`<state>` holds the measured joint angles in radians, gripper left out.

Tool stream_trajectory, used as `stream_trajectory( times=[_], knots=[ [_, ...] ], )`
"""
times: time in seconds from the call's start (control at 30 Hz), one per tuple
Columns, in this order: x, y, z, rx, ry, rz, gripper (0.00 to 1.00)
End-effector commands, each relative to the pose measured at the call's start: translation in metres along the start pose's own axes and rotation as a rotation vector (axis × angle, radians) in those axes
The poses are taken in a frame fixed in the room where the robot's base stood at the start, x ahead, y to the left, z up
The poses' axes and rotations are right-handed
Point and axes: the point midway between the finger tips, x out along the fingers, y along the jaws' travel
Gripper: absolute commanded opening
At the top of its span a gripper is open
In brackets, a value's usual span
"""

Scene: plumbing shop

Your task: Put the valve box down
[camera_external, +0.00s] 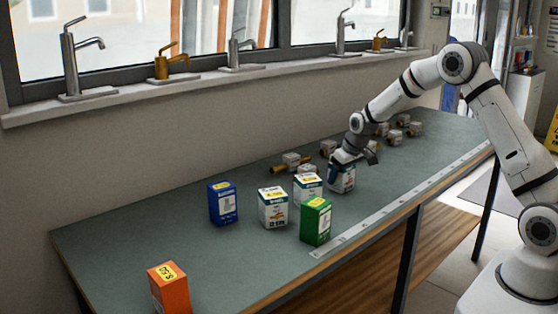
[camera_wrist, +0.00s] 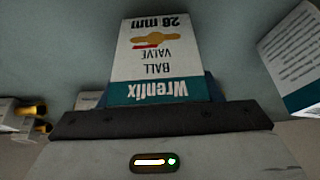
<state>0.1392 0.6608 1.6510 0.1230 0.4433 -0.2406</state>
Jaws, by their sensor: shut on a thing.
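The valve box (camera_external: 343,182) is white with a teal band. In the wrist view the valve box (camera_wrist: 155,55) reads "Wrenfix BALL VALVE 28 mm", upside down in the picture. My gripper (camera_external: 343,166) is shut on it from above, near the far half of the green-topped workbench (camera_external: 130,249). The box is upright and at or just above the bench top; I cannot tell whether its base touches. Part of it is hidden by my gripper.
Two similar white boxes (camera_external: 273,208) (camera_external: 308,187), a green box (camera_external: 316,221) and a blue box (camera_external: 223,203) stand left of it. An orange box (camera_external: 170,288) stands at the near end. Several brass-and-white valves (camera_external: 291,162) lie behind. A pale ruler strip (camera_external: 400,198) runs along the front edge.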

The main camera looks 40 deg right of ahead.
Motion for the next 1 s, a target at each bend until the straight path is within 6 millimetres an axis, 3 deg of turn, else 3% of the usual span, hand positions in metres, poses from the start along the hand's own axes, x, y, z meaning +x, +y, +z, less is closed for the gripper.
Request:
stream_trajectory(
  times=[0.07,0.1,0.33,0.73,1.0],
  knots=[
    [0.003,0.0,0.001,0.0,0.002,0.0,0.2],
    [0.003,0.0,0.001,0.0,0.0,0.0,0.6],
    [0.002,0.0,0.001,0.0,0.0,0.0,0.79],
    [-0.007,0.0,-0.001,0.0,0.002,0.0,0.8],
    [-0.059,0.0,-0.001,0.0,0.005,0.0,0.8]
  ],
)
